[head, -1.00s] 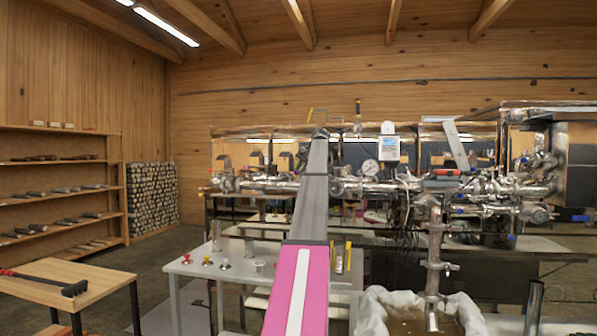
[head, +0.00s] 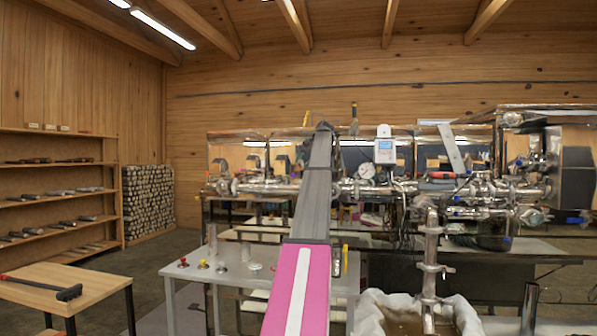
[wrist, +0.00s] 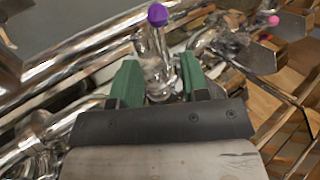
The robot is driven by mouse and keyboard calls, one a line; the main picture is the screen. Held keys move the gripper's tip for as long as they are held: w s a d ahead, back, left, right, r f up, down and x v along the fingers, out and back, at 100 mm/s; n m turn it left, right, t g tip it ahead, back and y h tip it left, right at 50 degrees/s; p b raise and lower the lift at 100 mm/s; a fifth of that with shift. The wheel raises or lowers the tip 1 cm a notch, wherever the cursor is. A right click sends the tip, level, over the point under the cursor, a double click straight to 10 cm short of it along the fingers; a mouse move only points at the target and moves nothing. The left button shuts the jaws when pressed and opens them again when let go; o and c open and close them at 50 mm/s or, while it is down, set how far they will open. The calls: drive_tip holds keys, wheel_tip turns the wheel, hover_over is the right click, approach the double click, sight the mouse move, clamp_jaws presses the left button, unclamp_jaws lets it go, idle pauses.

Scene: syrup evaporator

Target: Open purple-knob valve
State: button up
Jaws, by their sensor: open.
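The purple knob (wrist: 157,14) shows in the wrist view at the top, on the end of a shiny metal valve fitting (wrist: 155,62). My gripper (wrist: 158,78) is open, with its two green fingers on either side of the lower part of that fitting in the picture. I cannot tell whether the fingers touch it. The knob is beyond the fingertips. In the head view my pink and grey arm reaches to the pipework, and the purple knob and the gripper cannot be made out there.
Shiny pipes (wrist: 85,50) run close around the gripper. A pink knob (wrist: 273,20) is at upper right. In the head view, a pressure gauge (head: 366,172) and a white box (head: 384,150) are right of my arm. A grey table (head: 190,272) stands in front of the pipework.

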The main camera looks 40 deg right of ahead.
drive_tip(key=v, duration=0.5)
drive_tip(key=shift+s+r, duration=0.1)
drive_tip(key=shift+a, duration=0.1)
idle(0.3)
